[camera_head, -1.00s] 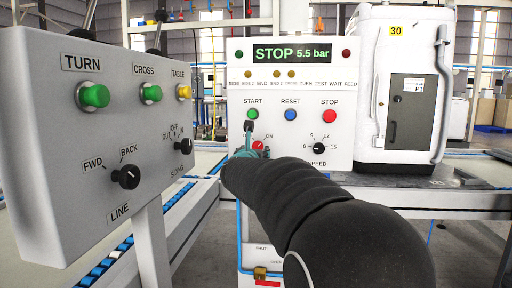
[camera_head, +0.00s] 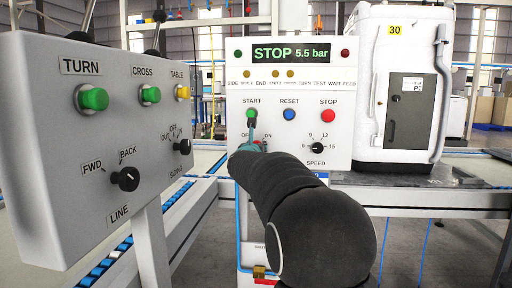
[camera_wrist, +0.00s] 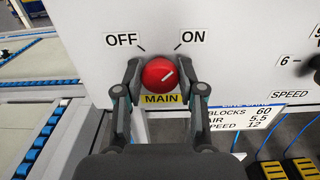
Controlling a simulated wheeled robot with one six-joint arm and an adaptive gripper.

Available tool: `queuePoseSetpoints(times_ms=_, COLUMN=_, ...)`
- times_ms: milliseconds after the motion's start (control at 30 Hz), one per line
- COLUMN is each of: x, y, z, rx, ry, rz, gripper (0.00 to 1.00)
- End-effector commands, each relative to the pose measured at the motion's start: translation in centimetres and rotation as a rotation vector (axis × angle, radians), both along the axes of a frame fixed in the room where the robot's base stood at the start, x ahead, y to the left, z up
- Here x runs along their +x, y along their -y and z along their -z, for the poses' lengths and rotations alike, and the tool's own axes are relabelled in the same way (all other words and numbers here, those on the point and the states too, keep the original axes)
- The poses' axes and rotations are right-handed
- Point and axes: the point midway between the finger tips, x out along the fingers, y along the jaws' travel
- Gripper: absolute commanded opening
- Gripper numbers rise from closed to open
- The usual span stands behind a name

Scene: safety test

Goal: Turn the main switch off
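The main switch (camera_wrist: 158,74) is a round red knob on the white panel, above a yellow MAIN label. In the wrist view, its white mark points up and right, towards the ON label (camera_wrist: 192,37); the OFF label (camera_wrist: 122,40) is at upper left. My gripper (camera_wrist: 161,78) is open, with one finger on each side of the knob. Small gaps seem to show beside the knob; contact cannot be told. In the head view, my gripper (camera_head: 250,138) is at the panel below the START button and largely hides the switch.
The panel holds a green START button (camera_head: 251,114), a blue RESET button (camera_head: 289,114), a red STOP button (camera_head: 328,116) and a black SPEED knob (camera_head: 317,146). Its display (camera_head: 291,54) reads STOP 5.5 bar. A grey control box (camera_head: 60,215) stands close on the left.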

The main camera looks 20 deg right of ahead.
Motion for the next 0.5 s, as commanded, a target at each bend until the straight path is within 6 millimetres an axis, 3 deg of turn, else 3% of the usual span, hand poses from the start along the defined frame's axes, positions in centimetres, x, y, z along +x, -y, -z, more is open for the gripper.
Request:
queuePoseSetpoints(times_ms=33, x=0.01, y=-0.01, z=-0.02, rx=0.0, ry=0.0, rz=0.0, gripper=0.15)
queuePoseSetpoints(times_ms=100, x=0.0, y=-0.01, z=-0.02, rx=0.0, ry=0.0, rz=0.0, gripper=0.04)
queuePoseSetpoints(times_ms=500, x=0.02, y=-0.05, z=-0.05, rx=-0.067, ry=-0.041, rz=0.0, gripper=0.04)
